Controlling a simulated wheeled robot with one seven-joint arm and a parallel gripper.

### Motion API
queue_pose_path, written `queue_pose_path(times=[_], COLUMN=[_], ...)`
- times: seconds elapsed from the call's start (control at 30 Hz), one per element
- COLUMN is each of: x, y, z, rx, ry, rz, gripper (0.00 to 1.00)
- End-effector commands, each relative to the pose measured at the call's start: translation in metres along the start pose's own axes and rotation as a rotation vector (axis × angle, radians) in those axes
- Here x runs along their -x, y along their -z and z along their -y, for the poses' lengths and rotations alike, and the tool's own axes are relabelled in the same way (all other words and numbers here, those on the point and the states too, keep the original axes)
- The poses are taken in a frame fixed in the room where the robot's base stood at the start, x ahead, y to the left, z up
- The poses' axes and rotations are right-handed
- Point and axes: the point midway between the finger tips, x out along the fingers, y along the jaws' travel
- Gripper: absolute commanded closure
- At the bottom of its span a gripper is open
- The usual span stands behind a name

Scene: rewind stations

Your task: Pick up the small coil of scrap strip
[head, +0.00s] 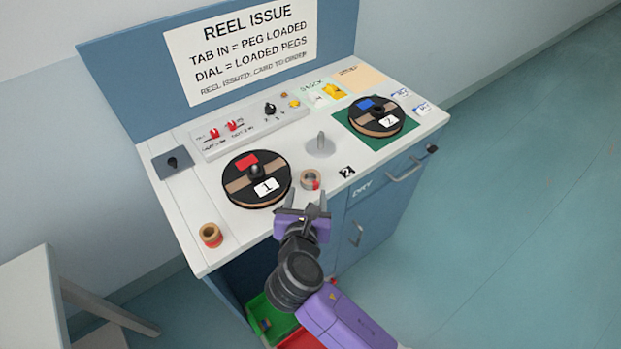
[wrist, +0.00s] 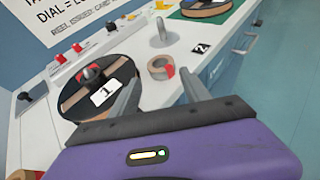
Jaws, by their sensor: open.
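A small grey-brown coil (head: 311,179) with a red patch on its right side lies flat on the white counter, right of the reel marked 1. It also shows in the wrist view (wrist: 157,66), beyond and between my fingertips. A second small roll (head: 210,234), tan with red low on its side, sits near the counter's front left corner. I cannot tell for sure which is the scrap strip. My gripper (head: 314,196) is open and empty, just on the near side of the grey-brown coil, with a gap still between them.
Reel 1 (head: 256,199) lies close left of the coil. A bare grey peg (head: 320,146) stands behind it. Reel 2 (head: 376,123) rests on a green square at right. A switch panel (head: 250,128) runs along the back. Green and red bins (head: 268,317) sit below the counter.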

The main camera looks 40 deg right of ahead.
Motion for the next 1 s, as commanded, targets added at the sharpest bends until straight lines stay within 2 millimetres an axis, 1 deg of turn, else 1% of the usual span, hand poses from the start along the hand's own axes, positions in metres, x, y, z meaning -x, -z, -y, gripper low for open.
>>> queue_pose_path(times=[0.13,0.37,0.47,0.57,0.7,0.8,1.0], x=[-0.006,-0.029,-0.040,-0.056,-0.072,-0.077,-0.078], y=[0.000,-0.001,-0.003,-0.005,-0.004,-0.004,-0.004], z=[0.001,0.001,0.002,0.002,0.002,0.002,0.002], rx=[0.041,0.039,0.039,0.037,0.037,0.037,0.037], ry=[0.003,0.002,0.002,0.001,0.001,-0.001,-0.002], rz=[-0.003,-0.003,-0.003,-0.003,-0.004,-0.004,-0.003], gripper=[0.45,0.45,0.45,0.45,0.45,0.45,0.45])
